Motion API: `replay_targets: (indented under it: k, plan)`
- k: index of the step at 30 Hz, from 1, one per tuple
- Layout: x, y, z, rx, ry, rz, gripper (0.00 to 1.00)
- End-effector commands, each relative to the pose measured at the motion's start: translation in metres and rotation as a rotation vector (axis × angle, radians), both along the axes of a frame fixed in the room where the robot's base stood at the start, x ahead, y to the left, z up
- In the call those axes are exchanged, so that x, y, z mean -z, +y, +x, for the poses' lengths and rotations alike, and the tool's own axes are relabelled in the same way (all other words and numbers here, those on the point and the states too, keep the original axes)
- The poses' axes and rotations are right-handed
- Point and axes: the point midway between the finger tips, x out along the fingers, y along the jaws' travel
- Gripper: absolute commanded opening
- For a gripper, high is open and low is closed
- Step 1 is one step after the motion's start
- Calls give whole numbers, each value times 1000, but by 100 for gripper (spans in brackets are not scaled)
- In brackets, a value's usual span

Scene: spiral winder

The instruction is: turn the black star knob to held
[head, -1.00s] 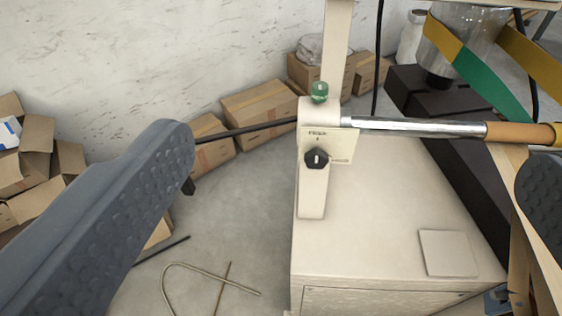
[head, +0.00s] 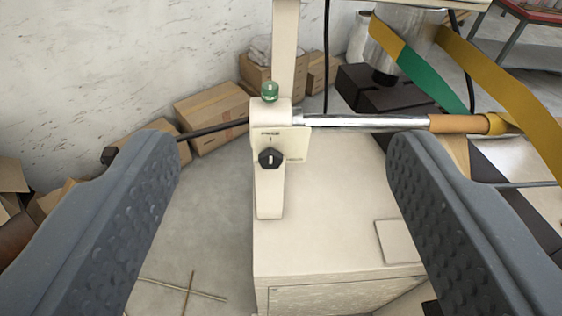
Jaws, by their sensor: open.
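The black star knob (head: 270,158) sits on the front of a cream upright bracket, below a green cap (head: 269,91). A light line on its face stands about upright. A small label plate (head: 295,143) behind the knob carries print too small to read. My gripper (head: 280,150) is open and empty. Its two grey padded fingers show at the left and right of the picture, with the knob between them in the view. The fingers appear nearer the camera than the knob and do not touch it.
A steel shaft (head: 365,123) with a brown core runs right from the bracket, and a thin dark rod (head: 215,128) runs left. The cream machine cabinet (head: 330,228) stands below. Cardboard boxes (head: 218,112) line the wall. Yellow and green bands (head: 490,62) hang at upper right.

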Motion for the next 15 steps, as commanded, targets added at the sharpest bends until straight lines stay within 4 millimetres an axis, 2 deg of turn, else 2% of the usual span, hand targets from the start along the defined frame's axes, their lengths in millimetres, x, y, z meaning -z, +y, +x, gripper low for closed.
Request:
replay_targets:
  k: [5,9,15]
  plan:
    - [48,7,46,11,-14,-347,62]
    - [103,11,91,2,-28,-787,62]
    - [190,8,139,-54,-26,-1428,62]
